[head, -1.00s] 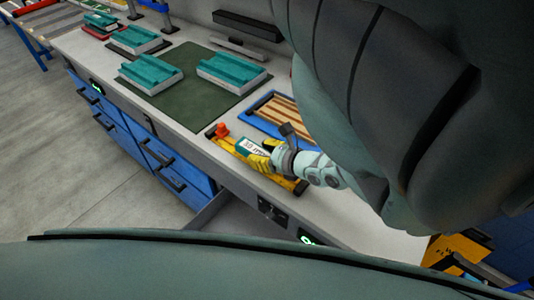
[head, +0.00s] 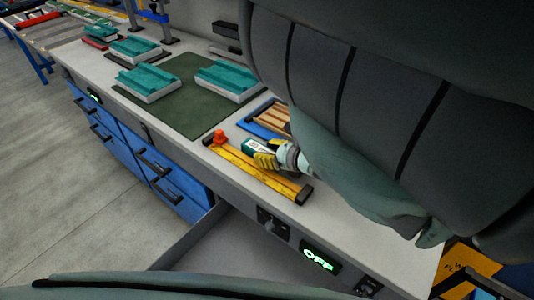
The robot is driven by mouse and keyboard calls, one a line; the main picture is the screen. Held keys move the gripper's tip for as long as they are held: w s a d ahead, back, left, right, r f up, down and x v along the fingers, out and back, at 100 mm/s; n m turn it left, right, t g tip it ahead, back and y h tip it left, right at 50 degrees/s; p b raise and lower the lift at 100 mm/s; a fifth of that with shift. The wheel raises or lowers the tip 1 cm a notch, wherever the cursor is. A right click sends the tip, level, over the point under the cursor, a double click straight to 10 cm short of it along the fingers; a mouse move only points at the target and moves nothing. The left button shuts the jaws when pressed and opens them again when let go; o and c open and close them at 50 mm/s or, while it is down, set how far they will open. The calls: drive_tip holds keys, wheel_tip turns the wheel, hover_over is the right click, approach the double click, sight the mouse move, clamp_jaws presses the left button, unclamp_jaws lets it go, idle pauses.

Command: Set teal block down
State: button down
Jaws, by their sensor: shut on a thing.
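My gripper (head: 266,159), with yellow fingers, is shut on a small teal block (head: 249,144) that has a white label on it. The block is held low over the bench, between the yellow bar (head: 250,171) and the blue-framed tray (head: 264,127). I cannot tell whether the block touches the bench top. The fingers hide part of it, and my arm hides the area to the right.
A green mat (head: 190,118) behind holds teal-topped panels (head: 148,80) and (head: 226,78). An open drawer (head: 215,262) juts out below. The bench (head: 360,225) is bare at the right.

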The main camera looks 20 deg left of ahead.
drive_tip(key=shift+f, duration=0.1)
drive_tip(key=c, duration=0.6)
unclamp_jaws()
drive_tip(key=shift+d+r, duration=0.1)
drive_tip(key=shift+r, duration=0.1)
drive_tip(key=p+v, duration=0.3)
drive_tip(key=v, duration=0.8)
drive_tip(key=shift+s+d+r+p, duration=0.2)
drive_tip(key=shift+d+p, duration=0.1)
drive_tip(key=shift+p, duration=0.1)
